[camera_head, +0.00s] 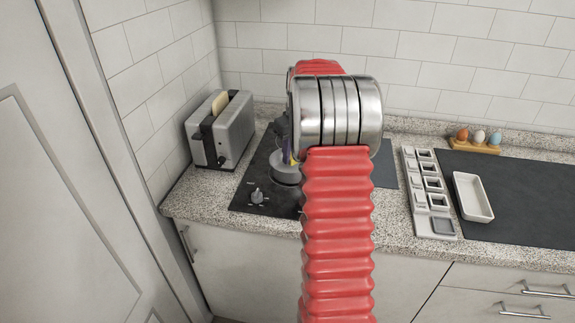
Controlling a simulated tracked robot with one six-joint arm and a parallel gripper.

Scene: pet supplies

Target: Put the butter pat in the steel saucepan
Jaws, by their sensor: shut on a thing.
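My gripper (285,142) shows only in part, as a dark shape at the left edge of my red and steel arm, over the black hob. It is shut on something. A small yellow bit at its lower end looks like the butter pat (291,158), mostly hidden by my arm. Just below it, a round grey metal thing on the hob looks like the steel saucepan (284,173). Its right side is hidden behind my arm. I cannot tell whether the butter touches it.
A black hob (245,185) with a knob lies under the gripper. A toaster (222,130) with bread stands to the left. To the right are a grey slotted tray (420,206), a white dish (473,197) on a dark mat (535,205), and eggs in a wooden holder (478,147).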

